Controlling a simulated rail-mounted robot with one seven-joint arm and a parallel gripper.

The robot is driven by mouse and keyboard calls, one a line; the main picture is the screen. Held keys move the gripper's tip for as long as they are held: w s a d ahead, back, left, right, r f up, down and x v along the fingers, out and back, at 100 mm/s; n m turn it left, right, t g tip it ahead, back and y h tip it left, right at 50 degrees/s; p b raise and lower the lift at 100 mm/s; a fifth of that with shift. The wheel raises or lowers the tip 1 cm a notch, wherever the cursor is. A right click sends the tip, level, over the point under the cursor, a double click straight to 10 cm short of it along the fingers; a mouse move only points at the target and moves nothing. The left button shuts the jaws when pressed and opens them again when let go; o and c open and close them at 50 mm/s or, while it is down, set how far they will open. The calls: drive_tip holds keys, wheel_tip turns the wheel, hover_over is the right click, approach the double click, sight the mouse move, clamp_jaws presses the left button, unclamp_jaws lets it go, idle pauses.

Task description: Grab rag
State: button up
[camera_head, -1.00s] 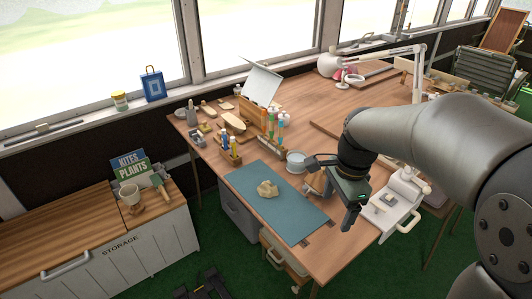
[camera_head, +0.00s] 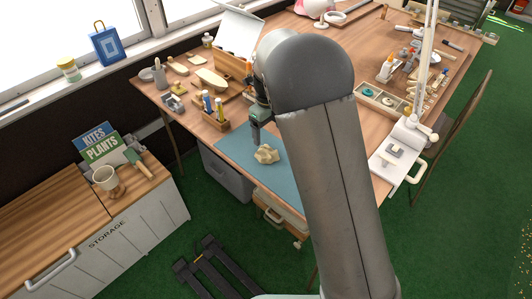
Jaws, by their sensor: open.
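The rag (camera_head: 267,154) is a small crumpled beige cloth lying on the blue mat (camera_head: 232,145) on the wooden table. My gripper (camera_head: 257,138) is open and points down just above and behind the rag, slightly to its left in the picture. One dark finger shows clearly. My arm hides the rest of the gripper and the right part of the mat. I cannot tell whether the finger touches the rag.
A wooden holder with bottles (camera_head: 213,113) stands left of my gripper. A wooden table (camera_head: 330,52) carries a caddy and trays around the mat. A white-topped unit (camera_head: 393,160) is at right. A storage cabinet (camera_head: 130,225) with books and a cup stands at left.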

sight(266, 149)
wheel_tip(266, 149, down, 3)
drive_tip(key=shift+f, duration=0.1)
drive_tip(key=shift+s+a+f+p, duration=0.15)
drive_tip(key=shift+f+p, duration=0.05)
drive_tip(key=shift+f, duration=1.15)
drive_tip(key=shift+s+a+f+p, duration=0.15)
drive_tip(key=shift+f, duration=1.2)
drive_tip(key=c, duration=1.2)
drive_tip(key=shift+r, duration=0.15)
